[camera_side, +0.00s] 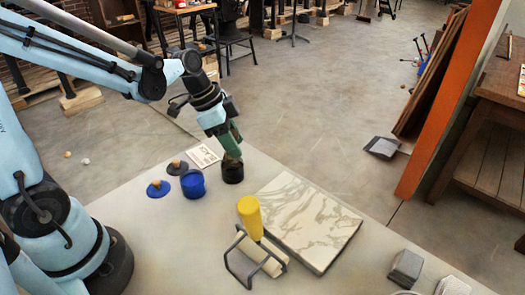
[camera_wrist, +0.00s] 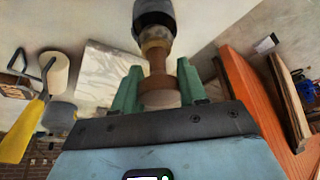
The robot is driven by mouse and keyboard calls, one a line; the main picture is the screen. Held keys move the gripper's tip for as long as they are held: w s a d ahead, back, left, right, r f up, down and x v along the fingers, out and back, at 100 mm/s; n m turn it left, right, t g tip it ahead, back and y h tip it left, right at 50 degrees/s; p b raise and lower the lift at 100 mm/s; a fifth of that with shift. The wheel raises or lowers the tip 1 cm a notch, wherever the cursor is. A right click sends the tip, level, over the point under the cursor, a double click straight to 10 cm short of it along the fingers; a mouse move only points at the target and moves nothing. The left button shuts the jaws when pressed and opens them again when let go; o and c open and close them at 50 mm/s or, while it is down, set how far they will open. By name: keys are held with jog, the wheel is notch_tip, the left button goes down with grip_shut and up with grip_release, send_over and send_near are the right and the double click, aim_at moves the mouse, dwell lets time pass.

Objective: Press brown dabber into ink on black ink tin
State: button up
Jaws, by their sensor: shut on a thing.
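The black ink tin (camera_side: 232,174) stands on the table below my gripper (camera_side: 231,148). In the wrist view the tin (camera_wrist: 153,15) is at the top centre. My gripper's green fingers (camera_wrist: 159,84) are shut on the brown dabber (camera_wrist: 157,60), one on each side of its handle. The dabber points down at the tin, and its pale lower end meets the tin's mouth in the wrist view. In the side view the fingers mostly hide the dabber. I cannot tell whether its face touches the ink.
A blue tin (camera_side: 192,185) stands left of the black tin, near a blue lid (camera_side: 158,190), a dark lid (camera_side: 177,168) and a printed card (camera_side: 203,156). A marbled slab (camera_side: 308,222) lies right. A yellow-handled roller (camera_side: 251,220) is in front. Grey blocks (camera_side: 406,267) sit front right.

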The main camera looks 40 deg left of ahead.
jog(key=shift+r, duration=2.85)
